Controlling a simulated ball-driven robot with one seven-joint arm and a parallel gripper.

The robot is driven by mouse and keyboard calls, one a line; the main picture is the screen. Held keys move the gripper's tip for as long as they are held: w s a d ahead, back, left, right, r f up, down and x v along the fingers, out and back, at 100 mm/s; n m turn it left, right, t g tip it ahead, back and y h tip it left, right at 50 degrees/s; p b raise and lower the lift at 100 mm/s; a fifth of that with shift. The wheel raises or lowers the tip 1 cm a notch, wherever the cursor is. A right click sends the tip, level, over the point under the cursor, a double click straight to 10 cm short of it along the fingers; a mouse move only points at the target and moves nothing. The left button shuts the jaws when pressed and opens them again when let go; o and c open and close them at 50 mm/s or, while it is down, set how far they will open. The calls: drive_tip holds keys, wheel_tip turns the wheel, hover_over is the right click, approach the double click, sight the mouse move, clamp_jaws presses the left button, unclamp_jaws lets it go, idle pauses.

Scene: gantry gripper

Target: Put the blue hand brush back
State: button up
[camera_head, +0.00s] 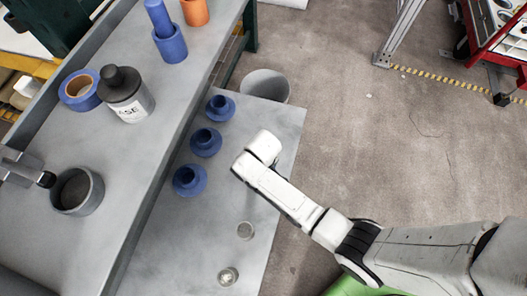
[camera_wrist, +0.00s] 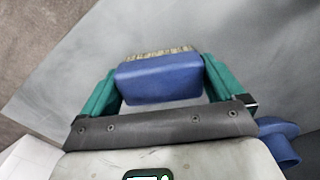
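The blue hand brush (camera_wrist: 160,80) is in the wrist view, with pale bristles along its far edge. It sits between the two green fingers of my gripper (camera_wrist: 160,72). Both fingers meet the brush's sides, and the gripper appears shut on it. A grey surface lies beyond the brush; I cannot tell how far the brush is from it. In the head view my white wrist (camera_head: 264,147) is over the right part of the lower grey table (camera_head: 175,235). The fingers and the brush are hidden there.
Several blue flanged pieces (camera_head: 205,142) stand left of my wrist; one shows in the wrist view (camera_wrist: 281,143). The raised bench holds a dark bottle (camera_head: 124,95), tape roll (camera_head: 79,90) and grey cup (camera_head: 91,197). A bin (camera_head: 265,85) stands behind.

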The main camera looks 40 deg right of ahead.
drive_tip(key=shift+o, duration=0.3)
wheel_tip(320, 180, up, 12)
drive_tip(key=p, duration=0.3)
drive_tip(key=s+d+r+m, duration=0.1)
drive_tip(key=s+d+r, duration=0.1)
drive_tip(key=s, duration=0.3)
drive_tip(key=s+d+r+m, duration=0.1)
drive_tip(key=s+d+r, duration=0.2)
drive_tip(key=s, duration=0.3)
drive_tip(key=s+d+r+m+t, duration=0.1)
drive_tip(key=s+d+r, duration=0.2)
drive_tip(key=s+r, duration=0.1)
drive_tip(key=shift+s+r, duration=0.4)
drive_tip(key=shift+s, duration=0.35)
drive_tip(key=shift+s+a, duration=0.1)
drive_tip(key=shift+a, duration=0.05)
